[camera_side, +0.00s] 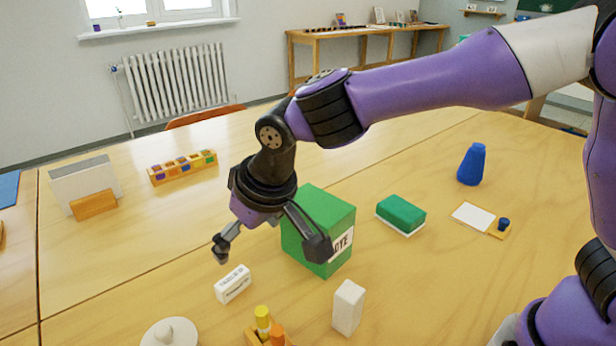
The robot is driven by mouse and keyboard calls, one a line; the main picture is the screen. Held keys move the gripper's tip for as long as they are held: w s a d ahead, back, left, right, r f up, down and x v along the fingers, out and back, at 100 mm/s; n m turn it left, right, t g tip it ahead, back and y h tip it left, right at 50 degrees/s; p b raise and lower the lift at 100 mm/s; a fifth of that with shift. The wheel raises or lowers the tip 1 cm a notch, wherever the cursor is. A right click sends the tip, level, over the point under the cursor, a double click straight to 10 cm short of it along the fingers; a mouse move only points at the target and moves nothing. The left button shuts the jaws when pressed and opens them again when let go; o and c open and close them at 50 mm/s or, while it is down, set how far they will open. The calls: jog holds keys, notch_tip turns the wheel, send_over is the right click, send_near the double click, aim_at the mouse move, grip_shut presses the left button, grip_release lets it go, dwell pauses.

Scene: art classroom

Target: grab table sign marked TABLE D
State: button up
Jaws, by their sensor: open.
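A small white block (233,285) with dark lettering lies on the table, left of the green box. Its lettering is too small to read for sure. A white card in a wooden holder (94,204) stands at the far left, and no lettering shows on it. Another white card (473,216) with a wooden piece lies at the right. I cannot tell for certain which is the sign marked TABLE D. My gripper (269,249) is open and empty, pointing down, with its fingers spread above and behind the lettered block. Its right finger overlaps the green box in the picture.
The green box (317,214) stands close beside my gripper. A white upright block (348,307), a wooden holder with colored pieces (265,330) and a white round lid (170,331) are in front. A green-and-white block (401,214) and a blue cone (471,164) stand right.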

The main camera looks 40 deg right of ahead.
send_over(232, 278)
jog(key=s, duration=0.2)
notch_tip(232, 278, down, 6)
jog(key=shift+d+r, duration=0.15)
jog(key=shift+r, duration=0.05)
jog(key=x, duration=0.5)
jog(key=shift+f, duration=0.35)
jog(key=c, duration=0.8)
